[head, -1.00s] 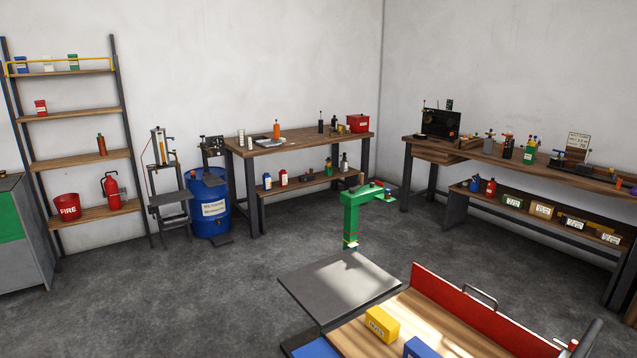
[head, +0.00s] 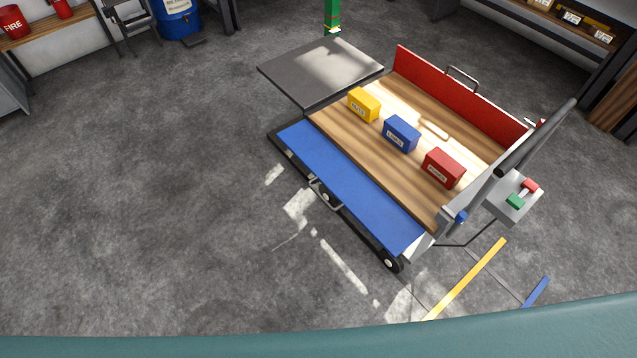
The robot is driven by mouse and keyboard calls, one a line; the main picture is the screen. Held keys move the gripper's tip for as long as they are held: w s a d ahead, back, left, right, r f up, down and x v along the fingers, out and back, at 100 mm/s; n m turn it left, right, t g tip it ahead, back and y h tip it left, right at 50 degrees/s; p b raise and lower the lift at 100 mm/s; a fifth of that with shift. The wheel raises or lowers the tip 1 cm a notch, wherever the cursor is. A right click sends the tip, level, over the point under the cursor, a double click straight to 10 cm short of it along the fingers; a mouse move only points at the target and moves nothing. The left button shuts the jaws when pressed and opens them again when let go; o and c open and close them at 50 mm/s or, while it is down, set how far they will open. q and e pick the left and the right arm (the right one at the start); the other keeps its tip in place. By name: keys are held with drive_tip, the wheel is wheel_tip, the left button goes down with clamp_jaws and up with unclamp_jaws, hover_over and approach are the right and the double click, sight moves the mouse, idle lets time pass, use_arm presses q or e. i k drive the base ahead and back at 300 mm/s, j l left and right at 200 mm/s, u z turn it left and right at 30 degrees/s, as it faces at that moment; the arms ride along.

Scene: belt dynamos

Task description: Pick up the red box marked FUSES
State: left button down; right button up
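A red box (head: 443,168) with a white label stands on the wooden deck (head: 395,169) of a cart in the head view. It is the rightmost of three boxes in a slanting row, near the cart's handle end. Its label is too small to read surely. A blue box (head: 402,133) stands in the middle and a yellow box (head: 363,105) at the far left end of the row, with gaps between them. Neither of my grippers is in view.
A red side panel (head: 460,92) closes the deck's far side; a blue strip (head: 350,185) runs along its near side. A dark handle bar (head: 535,137) and a control box (head: 513,198) are at right. A grey plate (head: 318,72) adjoins the left end. Floor at left is clear.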

sight(439, 165)
drive_tip(key=j+z, duration=0.2)
drive_tip(key=z, duration=0.25)
drive_tip(key=j+z, duration=0.15)
drive_tip(key=z, duration=0.25)
drive_tip(key=k, duration=0.05)
